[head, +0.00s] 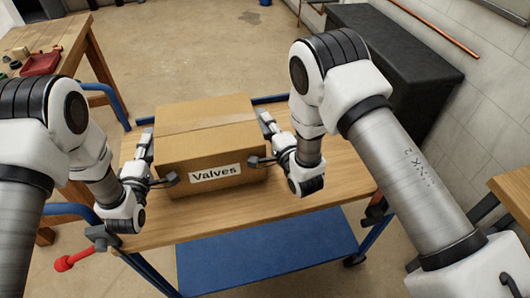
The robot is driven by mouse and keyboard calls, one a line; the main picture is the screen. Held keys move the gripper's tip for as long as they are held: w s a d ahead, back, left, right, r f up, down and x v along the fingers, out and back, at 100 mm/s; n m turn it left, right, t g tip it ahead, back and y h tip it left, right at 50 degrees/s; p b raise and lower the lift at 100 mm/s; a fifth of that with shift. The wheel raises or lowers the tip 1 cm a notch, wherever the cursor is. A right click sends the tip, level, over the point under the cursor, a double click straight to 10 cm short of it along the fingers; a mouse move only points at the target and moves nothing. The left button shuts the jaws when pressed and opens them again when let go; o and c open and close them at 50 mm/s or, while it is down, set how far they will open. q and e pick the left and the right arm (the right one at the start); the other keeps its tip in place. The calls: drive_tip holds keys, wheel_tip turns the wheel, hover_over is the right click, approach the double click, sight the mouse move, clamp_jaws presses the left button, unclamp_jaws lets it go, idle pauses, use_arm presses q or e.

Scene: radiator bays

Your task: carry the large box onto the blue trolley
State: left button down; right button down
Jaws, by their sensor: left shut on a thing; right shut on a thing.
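The large box (208,150) is brown cardboard with a white "Valves" label on its near face. It is over the wooden top of the blue trolley (325,178), left of the middle; I cannot tell whether its underside touches the top. My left gripper (160,163) is shut on the box's left side. My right gripper (263,140) is shut on its right side. The trolley has a blue frame and a blue lower shelf. The box's underside and far side are hidden.
A wooden workbench (70,35) with a red item on it stands at the upper left. A dark cabinet (425,75) stands by the wall at the upper right. Another wooden table (515,195) is at the right edge. Open floor lies beyond the trolley.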

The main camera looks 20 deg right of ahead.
use_arm(q)
drive_tip(key=shift+r, duration=0.1)
use_arm(e)
drive_tip(key=shift+r, duration=0.1)
use_arm(q)
drive_tip(key=c, duration=0.9)
unclamp_jaws()
use_arm(e)
drive_tip(key=c, duration=0.9)
unclamp_jaws()
use_arm(q)
drive_tip(key=shift+s, duration=0.1)
drive_tip(key=shift+s, duration=0.2)
use_arm(e)
drive_tip(key=shift+s+d, duration=0.15)
drive_tip(key=shift+d, duration=0.05)
use_arm(q)
drive_tip(key=v, duration=0.7)
drive_tip(key=shift+s+r, duration=0.15)
drive_tip(key=shift+s, duration=0.15)
use_arm(e)
drive_tip(key=s, duration=0.2)
drive_tip(key=s+d, duration=0.1)
drive_tip(key=s, duration=0.2)
drive_tip(key=s+d, duration=0.1)
drive_tip(key=s, duration=0.2)
drive_tip(key=shift+d, duration=0.1)
